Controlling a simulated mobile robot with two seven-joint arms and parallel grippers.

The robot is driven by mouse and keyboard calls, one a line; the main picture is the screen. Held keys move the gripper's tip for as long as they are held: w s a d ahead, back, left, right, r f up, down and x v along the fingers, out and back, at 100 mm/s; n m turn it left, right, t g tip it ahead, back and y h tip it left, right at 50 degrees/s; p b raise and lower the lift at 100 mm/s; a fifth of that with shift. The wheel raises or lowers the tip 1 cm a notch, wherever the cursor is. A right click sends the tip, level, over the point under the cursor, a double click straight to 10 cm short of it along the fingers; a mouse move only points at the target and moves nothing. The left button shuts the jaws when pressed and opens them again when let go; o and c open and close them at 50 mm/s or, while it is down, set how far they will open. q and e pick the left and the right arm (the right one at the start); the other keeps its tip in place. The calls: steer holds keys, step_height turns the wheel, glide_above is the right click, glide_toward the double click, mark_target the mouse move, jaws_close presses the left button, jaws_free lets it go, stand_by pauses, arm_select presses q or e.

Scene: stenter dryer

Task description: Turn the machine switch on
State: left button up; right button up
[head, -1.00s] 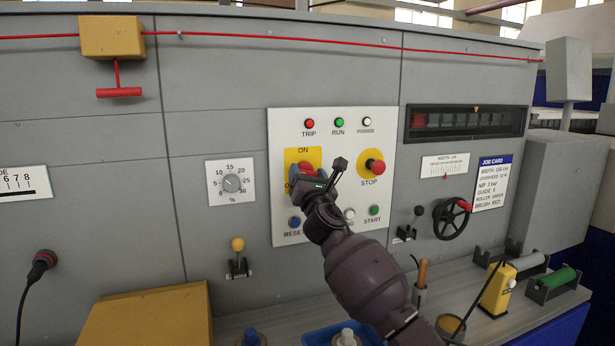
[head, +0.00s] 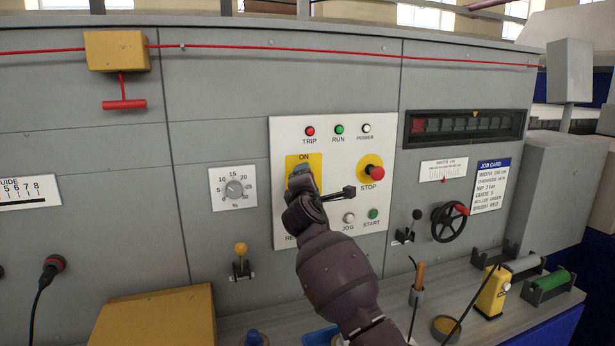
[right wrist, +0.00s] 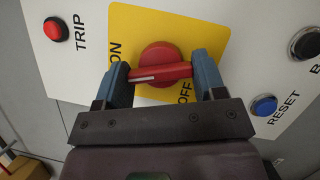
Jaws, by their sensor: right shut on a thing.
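The machine switch is a red rotary knob (right wrist: 162,70) on a yellow plate (right wrist: 205,25); that plate (head: 316,160) also shows on the white control panel in the head view. My right gripper (right wrist: 165,78) is shut on the knob, a blue finger at each end of its handle bar. The white line on the bar lies towards the ON side in the right wrist view. The OFF label is partly covered by a finger. In the head view my right gripper (head: 301,180) hides the knob. My left gripper is not in view.
A red STOP button (head: 377,173) sits right of the switch. A blue RESET button (right wrist: 264,105) is nearby on the panel. TRIP (head: 310,131), RUN (head: 339,129) and POWER (head: 366,128) lamps are above. A yellow box (head: 155,318) and a shelf with tools are below.

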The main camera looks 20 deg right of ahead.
steer(key=m+g+p, duration=0.1)
steer(key=m+p, duration=0.1)
steer(key=m, duration=0.2)
steer(key=shift+g, duration=0.4)
steer(key=shift+p, duration=0.3)
steer(key=o, duration=0.9)
steer(key=shift+b+v, duration=0.5)
steer(key=shift+v, duration=4.95)
